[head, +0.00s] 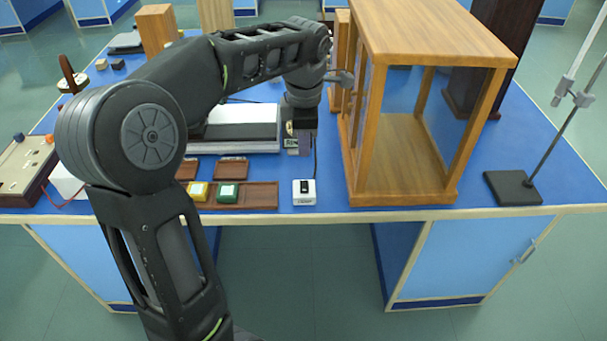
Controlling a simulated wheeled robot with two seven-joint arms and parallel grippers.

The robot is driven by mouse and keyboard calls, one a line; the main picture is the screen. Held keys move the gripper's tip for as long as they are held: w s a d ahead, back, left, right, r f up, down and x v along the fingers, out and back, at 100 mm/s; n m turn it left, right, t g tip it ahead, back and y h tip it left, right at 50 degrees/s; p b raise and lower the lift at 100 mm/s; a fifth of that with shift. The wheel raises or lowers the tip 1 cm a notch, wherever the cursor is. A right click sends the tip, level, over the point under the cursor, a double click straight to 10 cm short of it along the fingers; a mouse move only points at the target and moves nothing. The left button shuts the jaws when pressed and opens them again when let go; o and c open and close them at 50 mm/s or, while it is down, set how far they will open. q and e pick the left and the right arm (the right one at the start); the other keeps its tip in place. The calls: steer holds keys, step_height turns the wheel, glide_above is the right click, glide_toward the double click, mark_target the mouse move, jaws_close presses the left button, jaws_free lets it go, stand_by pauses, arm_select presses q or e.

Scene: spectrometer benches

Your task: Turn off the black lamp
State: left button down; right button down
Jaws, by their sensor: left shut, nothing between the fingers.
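A small white switch box (304,196) with a black rocker and a small, hard-to-read label on its front sits near the bench's front edge. A thin dark cord runs from it back past my gripper. My left gripper (304,146) points down above and behind the switch box, apart from it. It is shut and empty. I cannot make out the black lamp; my left arm covers much of the bench behind the gripper. My right gripper is out of view.
A wooden frame cabinet (405,185) stands close to the right of the switch box. A wooden tray (262,196) with a yellow and a green block lies to the left. A stand with a black base (512,187) is far right. Blue bench top (335,201) shows around the switch box.

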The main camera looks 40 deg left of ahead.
mark_target(304, 183)
arm_select(q)
steer(key=f, duration=0.7)
steer(key=w+f, duration=0.1)
steer(key=f, duration=0.2)
steer(key=shift+a+f+p, duration=0.3)
steer(key=shift+a+f, duration=0.05)
steer(key=shift+a, duration=0.05)
steer(key=shift+f, duration=0.15)
